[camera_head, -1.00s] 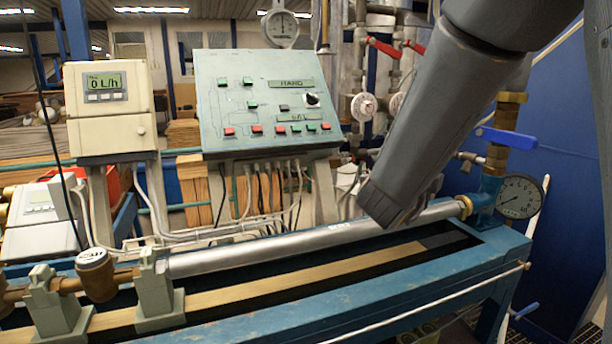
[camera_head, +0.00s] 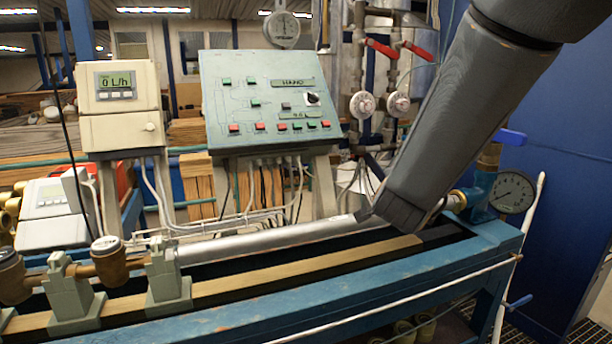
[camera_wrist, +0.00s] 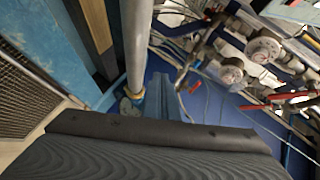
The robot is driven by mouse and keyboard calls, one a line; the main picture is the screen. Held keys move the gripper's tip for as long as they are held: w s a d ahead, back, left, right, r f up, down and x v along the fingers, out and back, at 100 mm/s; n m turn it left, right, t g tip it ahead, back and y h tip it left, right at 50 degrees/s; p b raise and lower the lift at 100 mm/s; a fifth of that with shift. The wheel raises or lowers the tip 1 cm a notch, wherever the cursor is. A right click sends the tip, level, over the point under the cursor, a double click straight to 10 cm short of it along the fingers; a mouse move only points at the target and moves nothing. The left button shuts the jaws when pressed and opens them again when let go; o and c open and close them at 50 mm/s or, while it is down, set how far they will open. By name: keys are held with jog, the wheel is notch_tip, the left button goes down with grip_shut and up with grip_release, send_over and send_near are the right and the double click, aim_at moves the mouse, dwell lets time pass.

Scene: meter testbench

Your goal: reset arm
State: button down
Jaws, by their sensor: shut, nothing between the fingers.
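My arm comes in from the top right of the head view and slants down to the left. Its end, with my gripper (camera_head: 385,216), is low over the right part of the test bench (camera_head: 400,275), in front of the silver pipe (camera_head: 270,240). The gripper is shut and empty. I cannot tell from this angle whether it touches the pipe.
A control panel (camera_head: 265,100) with coloured buttons and a display box (camera_head: 118,95) reading 0 L/h stand behind the bench. A round gauge (camera_head: 513,191) is at the bench's right end. Red-handled valves (camera_head: 382,48) and pipes rise close behind my arm.

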jog(key=s+a+f+n+g+y, duration=0.1)
jog(key=s+a+f+n+g, duration=0.1)
jog(key=s+f+n, duration=0.1)
jog(key=s+a+f+n+g+y, duration=0.1)
jog(key=s+a+f+n+y, duration=0.1)
jog(key=s+f+n, duration=0.1)
jog(key=s+a+f+n+g+y, duration=0.2)
jog(key=s+f+n, duration=0.1)
jog(key=f+n, duration=0.1)
jog(key=shift+s+a+f+g, duration=0.15)
jog(key=shift+s+f+g, duration=0.15)
jog(key=shift+f, duration=0.2)
jog(key=s+d+f+n+g, duration=0.1)
jog(key=s+f+n+g, duration=0.1)
jog(key=s, duration=0.6)
jog(key=s+f+n+g, duration=0.3)
jog(key=s+n+g, duration=0.2)
jog(key=s, duration=0.4)
jog(key=shift+s+d+f+n, duration=0.15)
jog(key=shift+s+d+n, duration=0.05)
jog(key=shift+d+n, duration=0.25)
